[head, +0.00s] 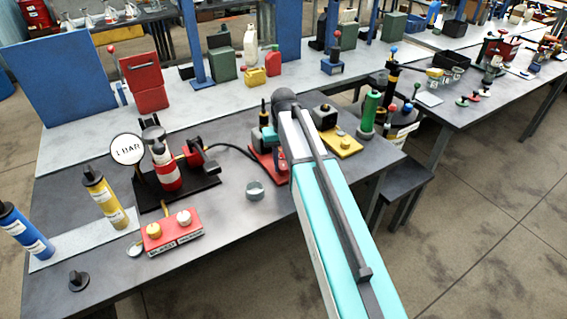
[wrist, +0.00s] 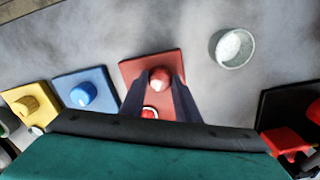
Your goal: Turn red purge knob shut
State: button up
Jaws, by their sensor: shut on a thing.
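The red knob (wrist: 159,79) stands on a red plate (wrist: 150,66) in the wrist view. My gripper (wrist: 159,84) is shut on this knob, with one dark finger on each side. A small red and white round part (wrist: 150,112) shows on the plate between the fingers, nearer my wrist. In the head view the red plate (head: 262,166) lies on the bench, partly covered by my arm. The knob and my fingertips are hidden there. I cannot tell the knob's turn angle.
Beside the red plate are a blue plate with a blue knob (wrist: 83,94) and a yellow plate with a yellow knob (wrist: 29,106). A small grey cup (head: 255,190) stands on the other side. A red two-knob box (head: 172,234) and a "1 BAR" sign (head: 127,149) are further left.

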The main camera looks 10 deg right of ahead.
aim_at(284, 167)
jog(key=n, duration=0.6)
dwell(0.5)
jog(key=o, duration=1)
jog(key=shift+o, duration=0.2)
jog(key=shift+r, duration=0.15)
notch_tip(284, 167, up, 14)
jog(key=b, duration=0.2)
jog(key=shift+f, duration=0.2)
